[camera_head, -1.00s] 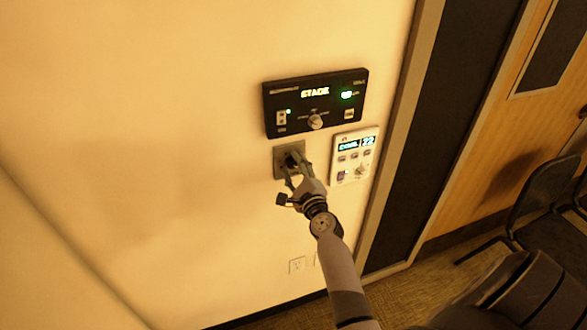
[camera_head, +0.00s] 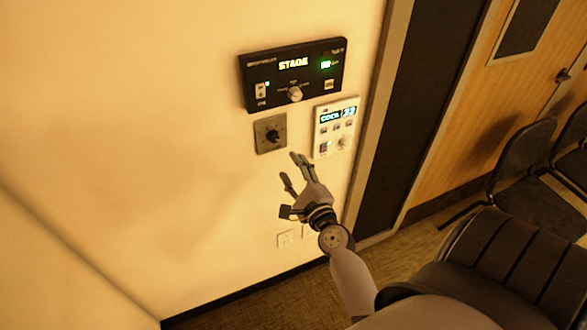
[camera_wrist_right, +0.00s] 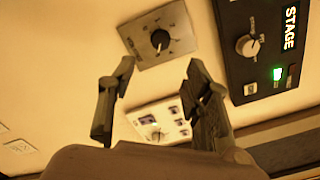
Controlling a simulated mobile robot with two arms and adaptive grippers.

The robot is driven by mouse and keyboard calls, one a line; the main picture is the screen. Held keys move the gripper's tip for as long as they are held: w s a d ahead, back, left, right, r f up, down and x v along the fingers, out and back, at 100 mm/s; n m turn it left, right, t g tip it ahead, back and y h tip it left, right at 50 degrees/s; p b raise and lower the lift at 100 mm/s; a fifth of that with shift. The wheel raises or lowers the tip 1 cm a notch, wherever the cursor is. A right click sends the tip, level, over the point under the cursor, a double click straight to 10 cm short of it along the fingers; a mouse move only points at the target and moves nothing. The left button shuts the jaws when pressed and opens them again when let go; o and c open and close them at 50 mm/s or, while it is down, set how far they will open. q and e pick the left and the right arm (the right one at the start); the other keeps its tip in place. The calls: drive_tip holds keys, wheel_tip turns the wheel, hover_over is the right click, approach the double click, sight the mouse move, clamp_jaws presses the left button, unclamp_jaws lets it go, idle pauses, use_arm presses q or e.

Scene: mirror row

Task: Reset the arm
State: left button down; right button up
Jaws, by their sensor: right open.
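My right gripper (camera_head: 291,171) is open and empty in the head view, held off the wall below the small square plate with a black knob (camera_head: 270,134). In the right wrist view its two fingers (camera_wrist_right: 155,95) are spread apart with nothing between them touching. The knob plate (camera_wrist_right: 160,40) shows just beyond the fingertips there. My right arm comes up from the lower right. My left gripper does not show.
A black panel reading STAGE (camera_head: 292,75) is on the wall above the plate. A white control panel (camera_head: 336,126) is to its right. A wall outlet (camera_head: 286,238) is lower down. Dark chairs (camera_head: 525,165) stand at the right. The wall at left is bare.

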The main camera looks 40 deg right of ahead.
idle(0.5)
drive_tip(key=s+a+f+n+g+y+b, duration=0.25)
drive_tip(key=s+a+f+n, duration=0.2)
drive_tip(key=f, duration=0.85)
drive_tip(key=s+a+f+n+g+y+b, duration=0.1)
drive_tip(key=s+a+f+n+g, duration=0.4)
drive_tip(key=f, duration=0.9)
drive_tip(key=s+a+f+n+g+y+b, duration=0.1)
drive_tip(key=a+f+n+b, duration=0.15)
drive_tip(key=f+n, duration=0.7)
drive_tip(key=s+f+n+g+b, duration=0.2)
drive_tip(key=s+f+n+g, duration=0.2)
drive_tip(key=s+f, duration=0.8)
drive_tip(key=s+f+n+g+b, duration=0.2)
drive_tip(key=s+f+n+g, duration=0.2)
drive_tip(key=s+f, duration=0.9)
drive_tip(key=s+n, duration=0.3)
drive_tip(key=s, duration=0.3)
drive_tip(key=shift+d+f+b, duration=0.3)
drive_tip(key=shift+d, duration=0.05)
drive_tip(key=shift+h, duration=0.25)
